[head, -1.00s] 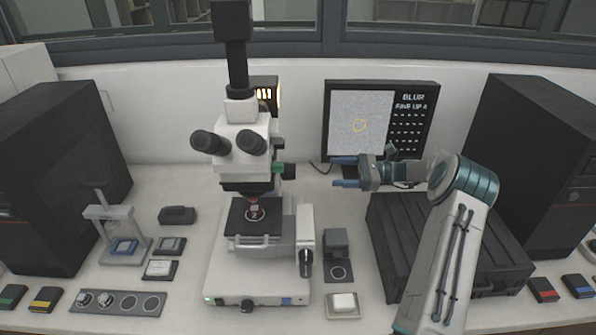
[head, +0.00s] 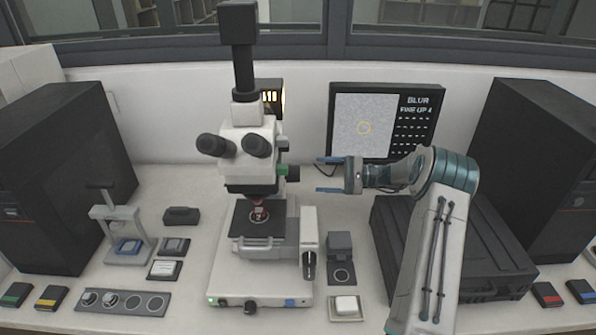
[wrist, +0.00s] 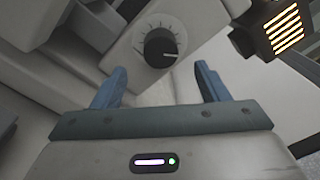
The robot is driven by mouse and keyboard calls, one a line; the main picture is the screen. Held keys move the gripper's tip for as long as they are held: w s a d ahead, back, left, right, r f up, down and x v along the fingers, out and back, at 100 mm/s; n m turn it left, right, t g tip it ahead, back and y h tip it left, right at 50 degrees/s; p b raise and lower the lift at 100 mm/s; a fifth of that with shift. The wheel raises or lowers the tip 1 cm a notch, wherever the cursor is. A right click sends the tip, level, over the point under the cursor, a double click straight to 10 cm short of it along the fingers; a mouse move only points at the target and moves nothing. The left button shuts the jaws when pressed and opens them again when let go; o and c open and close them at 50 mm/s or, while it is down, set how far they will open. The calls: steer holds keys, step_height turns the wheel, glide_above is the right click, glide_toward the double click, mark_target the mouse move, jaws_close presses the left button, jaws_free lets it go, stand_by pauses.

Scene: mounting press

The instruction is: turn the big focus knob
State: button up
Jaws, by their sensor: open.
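The microscope (head: 245,150) stands left of centre in the head view. A large black knob (head: 309,264) sits low on the right side of its stand, and a smaller green-ringed dark knob (head: 288,171) sits higher up. My gripper (head: 320,175) is open and empty, right of the microscope head, apart from it, its fingers pointing left. In the wrist view a black round knob (wrist: 158,46) with a white pointer and scale marks lies beyond and between the open fingers (wrist: 158,88). I cannot tell for certain which head-view knob this is.
A lit lamp box (head: 271,97) stands behind the microscope; its glowing slots show in the wrist view (wrist: 286,30). A monitor (head: 385,125) reading "BLUR" is behind my gripper. A black case (head: 490,250) lies right, beneath my arm. A small dark block (head: 340,247) stands beside the microscope base.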

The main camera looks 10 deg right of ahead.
mark_target(298, 174)
steer(key=p+x, duration=0.2)
steer(key=x, duration=0.6)
steer(key=shift+c, duration=0.3)
steer(key=c, duration=0.9)
